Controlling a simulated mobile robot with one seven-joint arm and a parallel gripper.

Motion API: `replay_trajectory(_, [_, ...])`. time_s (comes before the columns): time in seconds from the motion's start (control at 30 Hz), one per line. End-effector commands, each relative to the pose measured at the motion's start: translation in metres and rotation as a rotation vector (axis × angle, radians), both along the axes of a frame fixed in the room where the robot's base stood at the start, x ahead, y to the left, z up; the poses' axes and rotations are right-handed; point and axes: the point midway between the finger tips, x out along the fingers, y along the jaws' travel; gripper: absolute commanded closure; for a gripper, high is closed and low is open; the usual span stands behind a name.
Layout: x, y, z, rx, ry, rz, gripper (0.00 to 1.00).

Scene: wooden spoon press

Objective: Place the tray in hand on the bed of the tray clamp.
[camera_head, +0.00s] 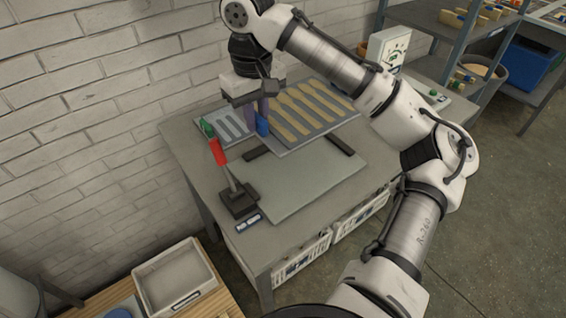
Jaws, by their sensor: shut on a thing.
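The tray (283,148) is a flat grey panel with a row of wooden spoons on its right part and pale spoon-shaped slots on its left part. My gripper (262,112) is shut on the tray near its middle; a blue piece shows at the fingertips, and the exact grip is partly hidden. The tray clamp has a flat grey bed (290,188) on the table, with dark bars at its back and a red-handled lever (218,152) on a dark base at its left. The tray is behind the bed; whether it touches anything below is unclear.
The grey table (190,150) stands against a white brick wall. A white sign box (388,45) stands at its back right. An empty pale bin (175,280) is at the lower left. Shelves with goods stand at the upper right. The front of the bed is clear.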

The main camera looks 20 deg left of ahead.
Motion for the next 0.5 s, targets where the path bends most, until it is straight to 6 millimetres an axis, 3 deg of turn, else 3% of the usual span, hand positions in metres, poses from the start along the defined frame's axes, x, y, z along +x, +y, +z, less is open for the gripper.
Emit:
replay_trajectory(0.3, [-0.001, 0.000, -0.082, 0.003, 0.007, 0.000, 1.00])
replay_trajectory(0.5, [-0.001, 0.000, -0.127, 0.002, 0.005, 0.000, 1.00])
